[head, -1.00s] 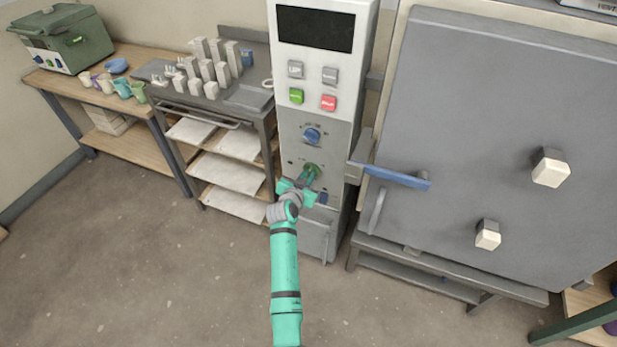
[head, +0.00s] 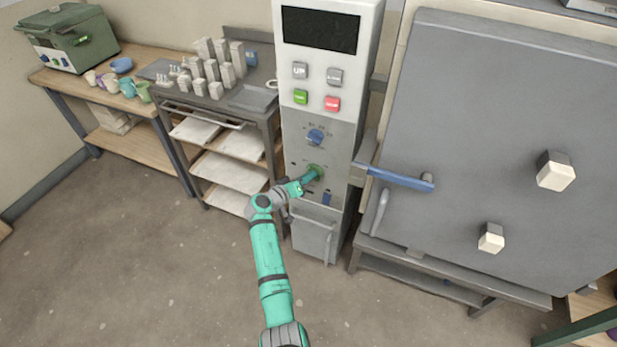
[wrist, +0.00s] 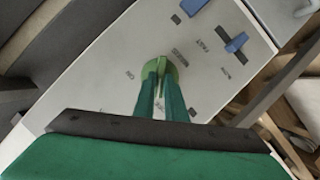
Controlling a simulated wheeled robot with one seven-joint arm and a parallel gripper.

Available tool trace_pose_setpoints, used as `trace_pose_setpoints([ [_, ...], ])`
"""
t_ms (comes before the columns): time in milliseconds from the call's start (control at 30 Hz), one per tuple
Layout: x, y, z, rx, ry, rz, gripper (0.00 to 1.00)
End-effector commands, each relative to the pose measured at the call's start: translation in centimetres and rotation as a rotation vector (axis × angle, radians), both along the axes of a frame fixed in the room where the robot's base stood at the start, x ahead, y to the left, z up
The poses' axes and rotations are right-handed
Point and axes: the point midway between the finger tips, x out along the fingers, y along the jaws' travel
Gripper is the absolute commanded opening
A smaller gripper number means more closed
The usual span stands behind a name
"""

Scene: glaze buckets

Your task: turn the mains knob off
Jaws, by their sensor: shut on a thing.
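The green knob (head: 316,171) sits low on the grey control panel of the kiln, below a blue dial. My gripper (head: 307,179) reaches it from the lower left in the head view. In the wrist view the knob (wrist: 160,70) is a light green disc with a raised bar, and the two dark green fingers (wrist: 161,98) are shut on that bar. The bar runs roughly up and down in the wrist view. Small printed labels stand around the knob, too small to read surely. The fingers hide part of the bar.
A blue dial (head: 316,137) is above the knob and a blue switch (head: 327,197) below it. The kiln door's blue handle (head: 400,178) juts out to the right. A cart with trays (head: 229,172) stands to the left. The floor in front is clear.

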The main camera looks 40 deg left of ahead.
Motion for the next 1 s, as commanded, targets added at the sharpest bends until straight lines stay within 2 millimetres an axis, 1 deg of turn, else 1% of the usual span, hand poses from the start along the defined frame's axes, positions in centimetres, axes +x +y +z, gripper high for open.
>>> trace_pose_setpoints([
  [100,-0.01,0.08,-0.07,-0.052,-0.012,0.0,0.0],
  [300,-0.07,0.13,-0.19,-0.105,-0.024,0.001,0.0],
  [800,-0.07,0.14,-0.21,-0.122,-0.028,0.0,0.0],
  [833,-0.08,0.13,-0.22,-0.122,-0.028,0.0,0.13],
  [867,-0.07,0.14,-0.21,-0.122,-0.028,0.0,0.2],
  [900,-0.07,0.14,-0.21,-0.122,-0.028,0.001,0.3],
  [1000,-0.07,0.14,-0.2,-0.121,-0.028,0.001,0.3],
])
